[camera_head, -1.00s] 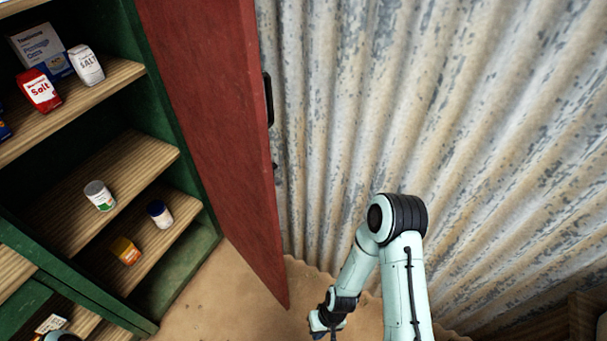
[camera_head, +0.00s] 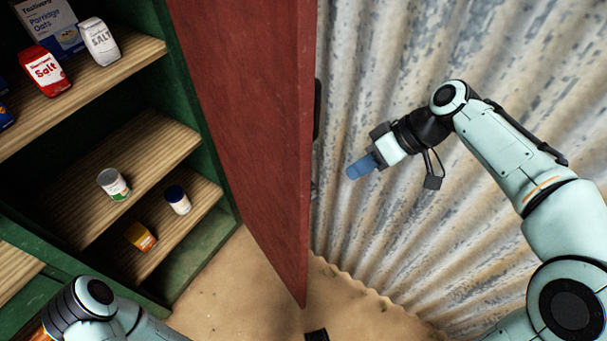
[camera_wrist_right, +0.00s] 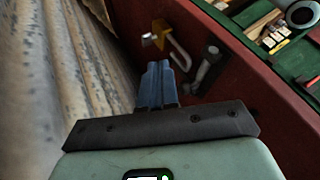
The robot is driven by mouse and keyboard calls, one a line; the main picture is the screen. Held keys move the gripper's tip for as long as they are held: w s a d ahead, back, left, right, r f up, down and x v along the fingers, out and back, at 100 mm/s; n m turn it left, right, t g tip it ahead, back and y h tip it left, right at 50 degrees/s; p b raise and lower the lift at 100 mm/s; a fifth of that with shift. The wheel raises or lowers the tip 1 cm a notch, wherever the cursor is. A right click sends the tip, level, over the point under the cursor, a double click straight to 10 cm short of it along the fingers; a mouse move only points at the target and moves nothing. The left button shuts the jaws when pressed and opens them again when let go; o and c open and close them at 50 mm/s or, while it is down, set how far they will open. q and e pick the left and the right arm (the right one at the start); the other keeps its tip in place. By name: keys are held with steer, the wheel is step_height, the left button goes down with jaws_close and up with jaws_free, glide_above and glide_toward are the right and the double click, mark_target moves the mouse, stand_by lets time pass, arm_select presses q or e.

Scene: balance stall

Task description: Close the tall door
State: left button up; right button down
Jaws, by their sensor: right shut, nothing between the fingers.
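The tall red door (camera_head: 250,130) stands open at the right side of the green cabinet (camera_head: 195,110). Its dark handle (camera_head: 317,108) shows at the outer edge. My right gripper (camera_head: 359,168) is shut and empty, between the door and the metal wall, with its blue fingers pointing left toward the door and a gap between them. In the right wrist view the fingers (camera_wrist_right: 158,85) point toward the red door (camera_wrist_right: 245,90), near a grey handle (camera_wrist_right: 207,68) and a brass-coloured latch (camera_wrist_right: 160,35). My left arm shows at the lower left; its gripper is out of view.
A corrugated metal wall (camera_head: 440,50) stands behind and right of my right arm. Cabinet shelves hold a red salt packet (camera_head: 44,71), a white salt packet (camera_head: 100,41), a can (camera_head: 113,184) and jars (camera_head: 177,200). Sandy ground (camera_head: 245,290) lies below the door.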

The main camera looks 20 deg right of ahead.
steer(key=a+f, duration=0.7)
steer(key=a, duration=0.2)
steer(key=shift+w+a+f, duration=0.2)
steer(key=shift+w+f, duration=0.1)
steer(key=shift+f, duration=0.1)
steer(key=shift+a, duration=0.15)
